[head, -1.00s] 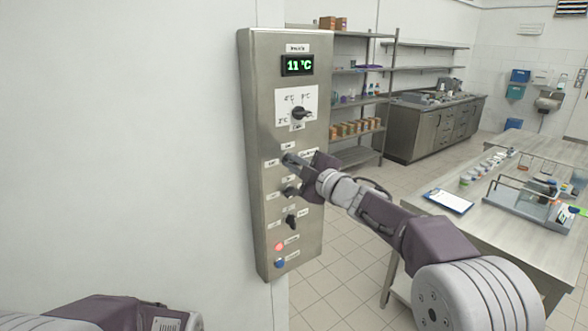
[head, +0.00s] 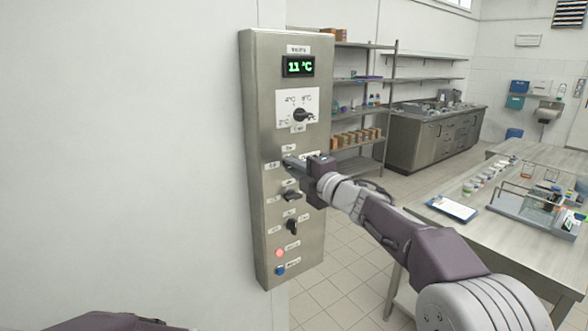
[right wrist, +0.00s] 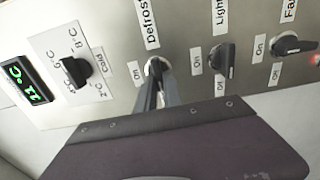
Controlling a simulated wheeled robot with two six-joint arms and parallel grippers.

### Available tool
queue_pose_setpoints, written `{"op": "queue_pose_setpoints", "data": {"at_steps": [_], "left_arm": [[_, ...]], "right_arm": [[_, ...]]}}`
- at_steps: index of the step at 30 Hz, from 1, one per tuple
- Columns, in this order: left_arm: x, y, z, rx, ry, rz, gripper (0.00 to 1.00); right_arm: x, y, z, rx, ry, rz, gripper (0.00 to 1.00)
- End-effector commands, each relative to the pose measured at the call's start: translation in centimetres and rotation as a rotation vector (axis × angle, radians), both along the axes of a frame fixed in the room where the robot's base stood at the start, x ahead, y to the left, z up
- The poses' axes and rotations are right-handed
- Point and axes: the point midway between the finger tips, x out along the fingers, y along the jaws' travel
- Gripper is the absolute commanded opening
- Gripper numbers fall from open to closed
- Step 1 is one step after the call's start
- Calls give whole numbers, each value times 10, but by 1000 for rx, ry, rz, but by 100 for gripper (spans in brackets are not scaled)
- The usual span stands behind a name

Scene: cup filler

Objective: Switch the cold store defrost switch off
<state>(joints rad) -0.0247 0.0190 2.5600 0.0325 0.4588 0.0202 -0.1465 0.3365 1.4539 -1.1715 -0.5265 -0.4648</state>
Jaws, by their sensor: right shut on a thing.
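The defrost switch (right wrist: 154,66) is on the steel control panel (head: 258,215), under a "Defrost" label. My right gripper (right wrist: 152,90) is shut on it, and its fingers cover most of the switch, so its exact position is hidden. In the head view the right gripper (head: 289,162) reaches the panel from the right, below the temperature dial (head: 302,115). An "On" label (right wrist: 135,71) shows beside the defrost switch. Part of my left arm shows at the bottom left edge; its gripper is out of view.
The light switch (right wrist: 222,58) and fan switch (right wrist: 292,45) sit close by in the same row. The display (head: 298,66) reads 11 °C. A red button (head: 280,253) and blue button (head: 281,270) are lower down. A table (head: 420,213) stands to the right.

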Motion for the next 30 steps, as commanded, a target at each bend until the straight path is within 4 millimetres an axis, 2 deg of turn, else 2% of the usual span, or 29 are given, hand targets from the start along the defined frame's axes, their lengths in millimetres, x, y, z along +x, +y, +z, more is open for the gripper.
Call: {"op": "queue_pose_setpoints", "data": {"at_steps": [10,11,12,13,23,26,30], "left_arm": [[0,0,0,0,0,0,36],[0,0,-1,0,0,0,36],[0,0,-1,0,0,0,36],[0,0,0,0,0,0,36],[0,0,-2,0,0,0,36],[0,0,-8,0,0,0,36],[0,0,-14,0,0,0,36]], "right_arm": [[0,1,-4,-9,2,3,0],[0,1,-4,-9,2,3,16],[0,1,-4,-8,3,3,28],[0,1,-4,-8,3,3,33],[-3,-2,-2,-5,0,1,33],[-15,-11,-3,-4,-1,-1,33],[-42,-31,-4,-7,-1,-2,33]]}}
